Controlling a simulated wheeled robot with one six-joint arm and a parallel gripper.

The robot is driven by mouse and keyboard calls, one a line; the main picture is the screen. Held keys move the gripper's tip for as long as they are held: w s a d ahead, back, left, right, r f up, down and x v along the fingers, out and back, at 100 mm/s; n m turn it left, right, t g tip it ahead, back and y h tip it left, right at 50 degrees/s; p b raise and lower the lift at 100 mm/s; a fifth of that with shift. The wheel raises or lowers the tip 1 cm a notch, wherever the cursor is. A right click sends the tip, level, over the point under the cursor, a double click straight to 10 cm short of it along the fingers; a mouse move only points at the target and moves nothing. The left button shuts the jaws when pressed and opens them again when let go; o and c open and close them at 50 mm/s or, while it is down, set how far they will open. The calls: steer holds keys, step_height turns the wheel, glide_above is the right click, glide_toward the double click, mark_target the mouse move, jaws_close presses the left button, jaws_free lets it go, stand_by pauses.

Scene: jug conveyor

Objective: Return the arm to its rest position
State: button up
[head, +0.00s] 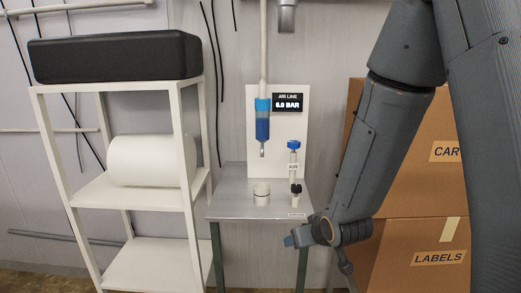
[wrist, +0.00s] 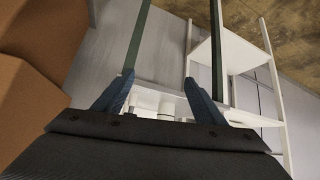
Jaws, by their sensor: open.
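My gripper (head: 290,240) hangs low in the head view, in front of the right side of the small grey table (head: 232,207), at the lower end of my arm. In the wrist view my gripper (wrist: 160,90) shows two blue fingers spread apart with nothing held between them. Beyond the fingers a white cylindrical shape (wrist: 166,108) and the table's green legs appear; that view looks turned over.
A white shelf (head: 125,190) bears a black case (head: 115,56) and a white roll (head: 150,160). Cardboard boxes (head: 425,200) are stacked behind my arm.

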steer(key=s+d+f+m+g+h+b, duration=0.1)
steer(key=s+d+g+b, duration=0.1)
steer(key=s, duration=0.6)
steer(key=s+d+f+m+g+h+b, duration=0.1)
steer(key=s+d+f+m+g+b, duration=0.1)
steer(key=s+d+g, duration=0.3)
steer(key=s+b, duration=0.1)
steer(key=s, duration=0.1)
steer(key=shift+s, duration=0.4)
stand_by(0.7)
